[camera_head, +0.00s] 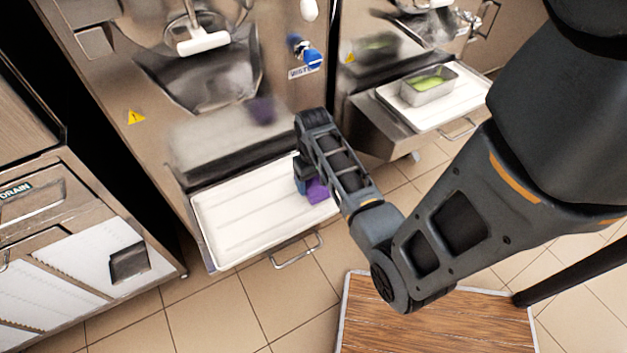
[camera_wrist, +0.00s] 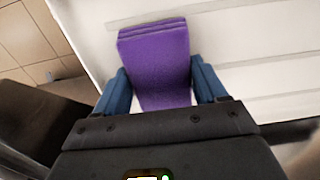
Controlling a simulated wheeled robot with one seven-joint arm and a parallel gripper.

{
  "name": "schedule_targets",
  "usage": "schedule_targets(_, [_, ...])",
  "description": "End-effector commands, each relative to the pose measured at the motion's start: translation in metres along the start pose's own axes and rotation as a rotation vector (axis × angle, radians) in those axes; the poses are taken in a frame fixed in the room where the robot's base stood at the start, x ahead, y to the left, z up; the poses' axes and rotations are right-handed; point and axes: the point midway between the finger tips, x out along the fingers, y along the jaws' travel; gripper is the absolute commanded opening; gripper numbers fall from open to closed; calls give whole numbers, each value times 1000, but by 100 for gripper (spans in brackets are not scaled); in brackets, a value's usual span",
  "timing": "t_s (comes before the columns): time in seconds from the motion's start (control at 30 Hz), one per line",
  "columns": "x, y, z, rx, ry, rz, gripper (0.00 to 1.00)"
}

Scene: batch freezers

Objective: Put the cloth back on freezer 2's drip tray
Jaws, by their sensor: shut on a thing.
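A folded purple cloth (camera_wrist: 158,62) sits between the two blue fingers of my gripper (camera_wrist: 163,88), which is shut on it. In the head view the cloth (camera_head: 317,191) shows at the right part of a white drip tray (camera_head: 243,218), below the middle freezer (camera_head: 165,110). My gripper (camera_head: 302,183) points down there, partly hidden by my own arm. The tray also fills the wrist view (camera_wrist: 262,75) behind the cloth. I cannot tell whether the cloth touches the tray. No number shows on the freezer.
A second freezer at the right has a white tray (camera_head: 440,105) holding a metal pan (camera_head: 429,86) with green contents. A steel drain unit (camera_head: 60,230) stands at the left. A wooden board (camera_head: 430,325) lies at the front. Tiled floor is clear before the middle tray.

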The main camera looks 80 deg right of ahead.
Motion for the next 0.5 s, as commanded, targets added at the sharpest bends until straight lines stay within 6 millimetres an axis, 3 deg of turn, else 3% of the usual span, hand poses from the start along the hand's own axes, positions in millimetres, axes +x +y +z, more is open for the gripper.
schedule_targets(0.2, [4, 0, 0, -1, -1, 0, 43])
schedule_targets(0.23, [3, 0, 0, 0, -1, 0, 74])
schedule_targets(0.5, [3, 0, 0, 0, -1, 0, 97])
